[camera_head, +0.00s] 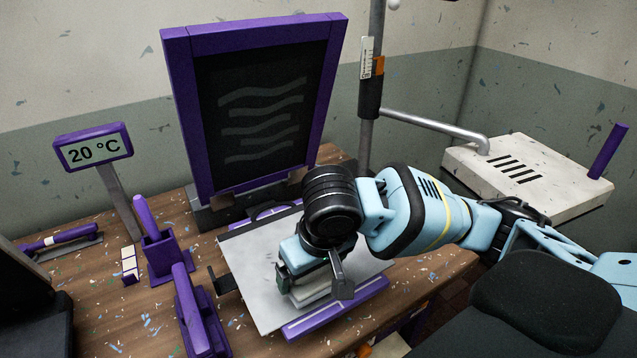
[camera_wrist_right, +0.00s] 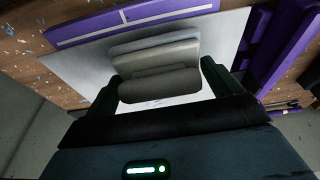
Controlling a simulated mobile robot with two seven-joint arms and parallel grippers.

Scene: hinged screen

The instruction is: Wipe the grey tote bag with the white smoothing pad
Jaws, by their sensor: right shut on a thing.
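The grey tote bag (camera_head: 249,280) lies flat on a purple board (camera_head: 335,310) on the wooden bench. A dark loop like a handle shows at its far edge. It also shows in the right wrist view (camera_wrist_right: 82,72). My right gripper (camera_head: 312,282) points down over the bag, shut on the white smoothing pad (camera_head: 309,297). In the right wrist view the pad (camera_wrist_right: 158,72) sits between the two fingers (camera_wrist_right: 168,84). The pad is at or just above the bag; I cannot tell whether it touches. My left gripper is not in view.
The raised purple-framed screen (camera_head: 262,105) stands behind the bag. To the left are a purple holder (camera_head: 168,255), a purple-handled tool (camera_head: 195,315) and a 20 °C display (camera_head: 93,147). A grey post (camera_head: 368,130) rises behind; a pale slotted unit (camera_head: 525,175) is at right.

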